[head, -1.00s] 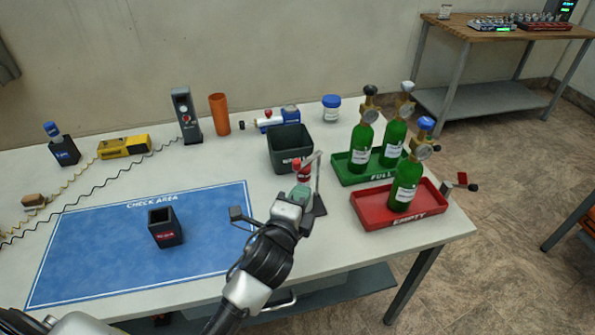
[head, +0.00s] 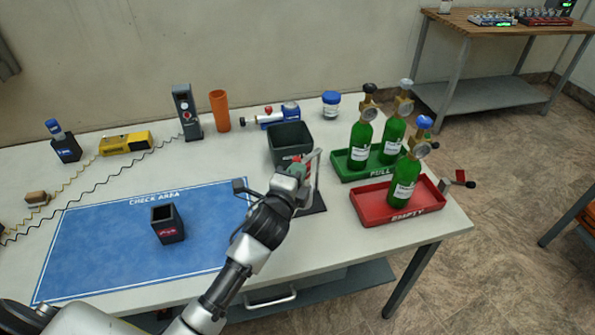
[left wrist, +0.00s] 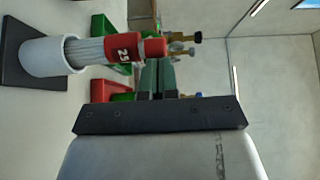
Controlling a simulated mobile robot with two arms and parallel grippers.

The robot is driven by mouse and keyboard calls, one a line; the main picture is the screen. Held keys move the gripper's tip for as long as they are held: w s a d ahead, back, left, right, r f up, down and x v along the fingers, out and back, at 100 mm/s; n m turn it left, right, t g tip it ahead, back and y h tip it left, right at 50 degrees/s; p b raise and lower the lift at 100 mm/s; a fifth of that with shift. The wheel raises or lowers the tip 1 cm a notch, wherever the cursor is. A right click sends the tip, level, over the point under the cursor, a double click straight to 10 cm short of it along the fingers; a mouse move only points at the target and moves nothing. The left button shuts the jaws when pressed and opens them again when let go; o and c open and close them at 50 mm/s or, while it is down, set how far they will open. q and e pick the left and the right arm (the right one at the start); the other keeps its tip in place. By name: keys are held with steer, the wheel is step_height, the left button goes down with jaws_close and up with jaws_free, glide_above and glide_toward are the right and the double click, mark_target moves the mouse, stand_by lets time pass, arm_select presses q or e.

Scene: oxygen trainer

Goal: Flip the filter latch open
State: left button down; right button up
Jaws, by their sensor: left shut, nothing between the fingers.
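The filter, a pale ribbed cylinder with a red cap, stands on a dark base plate (head: 313,200) near the table's right front. In the left wrist view its red cap (left wrist: 137,48) and white cup (left wrist: 45,57) show sideways, left of my fingers. My left gripper (head: 298,170) is shut and empty, with its green fingertips (left wrist: 156,76) beside the red cap. I cannot tell whether they touch it. In the head view the gripper hides most of the filter. A pale upright lever-like piece (head: 316,160) shows just right of the fingertips; I cannot make out the latch clearly. My right gripper is not in view.
A dark bin (head: 290,133) stands just behind the filter. A green tray (head: 343,168) and a red tray (head: 372,216) with green bottles are to the right. A blue mat (head: 110,245) with a dark box (head: 167,224) lies left.

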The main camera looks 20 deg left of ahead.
arm_select(q)
steer(key=shift+a+m+h, duration=0.25)
steer(key=shift+m+h, duration=0.05)
steer(key=shift+h, duration=0.2)
